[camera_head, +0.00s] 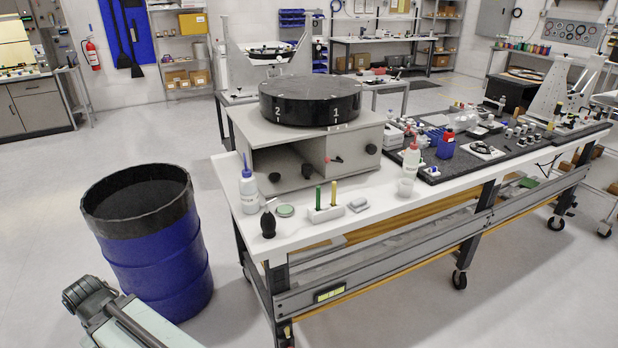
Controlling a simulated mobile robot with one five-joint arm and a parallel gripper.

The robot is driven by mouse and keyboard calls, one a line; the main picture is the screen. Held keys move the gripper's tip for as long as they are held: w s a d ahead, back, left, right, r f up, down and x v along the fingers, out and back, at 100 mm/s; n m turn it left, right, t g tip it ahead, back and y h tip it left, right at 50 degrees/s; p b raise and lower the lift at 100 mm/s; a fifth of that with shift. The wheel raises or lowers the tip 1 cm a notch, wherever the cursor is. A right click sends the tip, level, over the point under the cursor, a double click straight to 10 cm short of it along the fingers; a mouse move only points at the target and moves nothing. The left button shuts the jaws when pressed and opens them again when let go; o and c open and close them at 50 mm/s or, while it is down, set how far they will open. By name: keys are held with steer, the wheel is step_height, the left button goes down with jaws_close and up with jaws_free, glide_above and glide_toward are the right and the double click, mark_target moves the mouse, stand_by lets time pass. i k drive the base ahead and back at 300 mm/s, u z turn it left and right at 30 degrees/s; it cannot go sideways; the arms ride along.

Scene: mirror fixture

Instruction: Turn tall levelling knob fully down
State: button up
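A large black round disc (310,100) with white marks "2" and "1" on its side lies on a grey box-like fixture (255,128) on the workbench. Small dark knobs show on the fixture's front: one at the left (274,177), one in the middle (307,171) and one at the right (371,149). A small red-tipped part (338,159) sits between the middle and right ones. I cannot tell which knob is the tall levelling knob, or how far any is turned. My gripper is not in view; part of my arm shows at the bottom left.
The white workbench (400,203) holds a white bottle (249,190), a black bulb (268,224), a holder with green and yellow sticks (326,214) and a red-capped bottle (411,160). A blue drum (160,265) stands left of the bench. Floor further left is clear.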

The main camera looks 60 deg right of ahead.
mark_target(307, 168)
steer(key=z, duration=0.2)
steer(key=i, duration=0.8)
steer(key=u, duration=0.2)
steer(key=k, duration=0.8)
steer(key=z, duration=0.15)
steer(key=i, duration=0.9)
steer(key=u, duration=0.05)
